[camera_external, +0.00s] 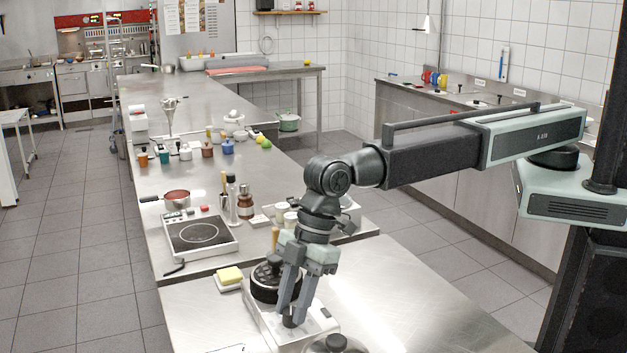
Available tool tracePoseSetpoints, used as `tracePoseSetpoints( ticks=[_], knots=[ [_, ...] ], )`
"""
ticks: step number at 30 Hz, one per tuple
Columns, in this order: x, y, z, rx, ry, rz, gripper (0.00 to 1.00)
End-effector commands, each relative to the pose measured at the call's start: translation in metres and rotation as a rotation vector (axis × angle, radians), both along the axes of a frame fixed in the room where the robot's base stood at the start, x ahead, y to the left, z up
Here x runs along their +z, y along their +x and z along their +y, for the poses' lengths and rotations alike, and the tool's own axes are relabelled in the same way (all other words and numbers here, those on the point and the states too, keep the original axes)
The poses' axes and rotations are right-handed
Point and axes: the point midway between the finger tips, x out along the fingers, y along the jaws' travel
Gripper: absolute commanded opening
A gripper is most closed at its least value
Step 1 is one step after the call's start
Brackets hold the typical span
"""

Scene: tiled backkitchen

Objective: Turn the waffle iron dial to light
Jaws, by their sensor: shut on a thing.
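The waffle iron (262,321) stands on the near steel counter, with a light base and a dark round lid (268,281) with a knob on top. My gripper (290,314) points down over the front part of its base. Its two fingers are shut on a small dark dial (290,322). The fingers partly cover the dial, and its marks and pointer are too small to read.
A yellow sponge (230,274) lies left of the waffle iron. A hot plate (199,235) and bottles (232,200) stand behind it. A round metal lid with a black knob (337,342) is close in front. The counter to the right (420,300) is clear.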

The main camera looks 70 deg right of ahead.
Motion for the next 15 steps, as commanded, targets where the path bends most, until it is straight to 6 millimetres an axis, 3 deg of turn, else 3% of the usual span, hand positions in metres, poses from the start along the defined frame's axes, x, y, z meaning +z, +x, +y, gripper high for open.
tracePoseSetpoints(
  ticks=[8, 15],
  knots=[
    [0.0, -0.001, 0.0004, -0.069, 0.001, -0.001, 0.0],
    [0.0, -0.0019, 0.0011, -0.237, 0.001, -0.001, 0.0]
  ],
)
